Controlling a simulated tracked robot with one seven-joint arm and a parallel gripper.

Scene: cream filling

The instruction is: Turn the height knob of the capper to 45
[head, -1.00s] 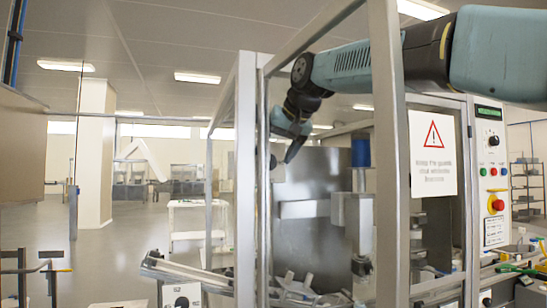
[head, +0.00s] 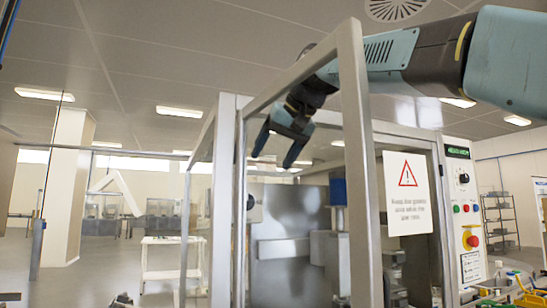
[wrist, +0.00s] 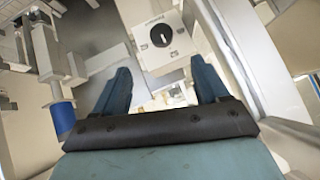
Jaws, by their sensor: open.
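A round black knob (wrist: 160,35) with a white pointer mark sits on a pale square plate at the top of the wrist view. In the head view my gripper (head: 273,160) hangs from my arm behind the metal guard frame, fingers spread and pointing down.
Metal guard posts (head: 358,170) stand in front of my arm. A warning sign (head: 407,193) hangs on the guard. A control panel (head: 465,210) with a black dial, coloured buttons and a red stop button stands at right. A blue cylinder (wrist: 62,117) is left of my fingers.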

